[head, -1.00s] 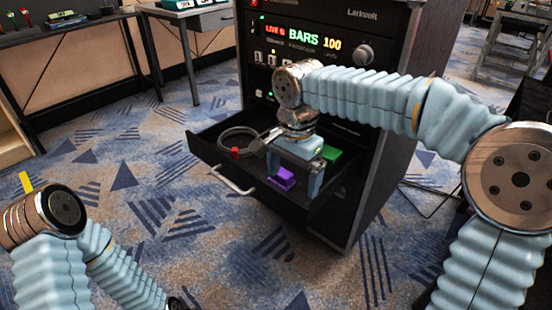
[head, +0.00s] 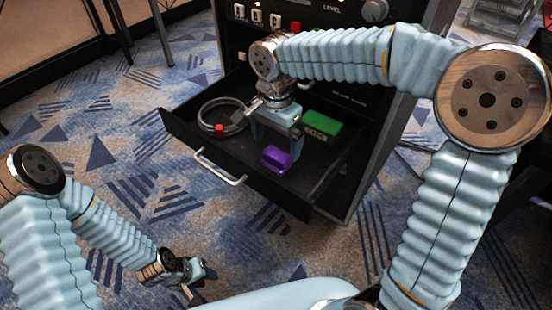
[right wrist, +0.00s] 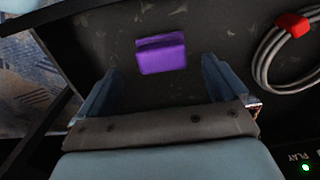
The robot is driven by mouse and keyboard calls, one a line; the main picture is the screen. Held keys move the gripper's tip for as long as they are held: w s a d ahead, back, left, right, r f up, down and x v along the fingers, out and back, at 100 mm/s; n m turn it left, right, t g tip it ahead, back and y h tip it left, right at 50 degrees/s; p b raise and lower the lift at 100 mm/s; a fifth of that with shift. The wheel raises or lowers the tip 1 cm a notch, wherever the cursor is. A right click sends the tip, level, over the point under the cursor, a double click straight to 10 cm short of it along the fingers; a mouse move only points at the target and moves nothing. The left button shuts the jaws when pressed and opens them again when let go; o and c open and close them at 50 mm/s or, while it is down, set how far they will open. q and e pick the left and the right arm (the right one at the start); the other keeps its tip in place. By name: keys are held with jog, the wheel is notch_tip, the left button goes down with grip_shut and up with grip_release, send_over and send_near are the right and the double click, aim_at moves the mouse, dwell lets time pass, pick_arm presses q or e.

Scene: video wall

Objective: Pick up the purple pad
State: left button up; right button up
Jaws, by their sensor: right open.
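The purple pad (head: 276,159) lies on the floor of the open black drawer (head: 312,196), near its front. My right gripper (head: 276,146) is open and empty inside the drawer area, just behind the pad in the head view. In the right wrist view, the purple pad (right wrist: 161,54) shows in the gap between the open fingers (right wrist: 160,75), slightly beyond their tips. No contact with the pad shows. My left gripper (head: 194,279) hangs low over the carpet at the lower left, away from the drawer; its jaw opening is unclear.
A green block (head: 321,126) lies right of my right gripper in the drawer. A coiled grey cable (head: 204,112) with a red piece (head: 219,131) lies left of it. The drawer's front has a metal handle (head: 219,166). The rack (head: 408,40) stands behind; open carpet lies left.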

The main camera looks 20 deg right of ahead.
aim_at(276, 153)
jog(key=f, duration=0.5)
jog(key=shift+w+f, duration=0.2)
jog(key=shift+f, duration=0.05)
jog(key=shift+c, duration=0.3)
jog(key=c, duration=1)
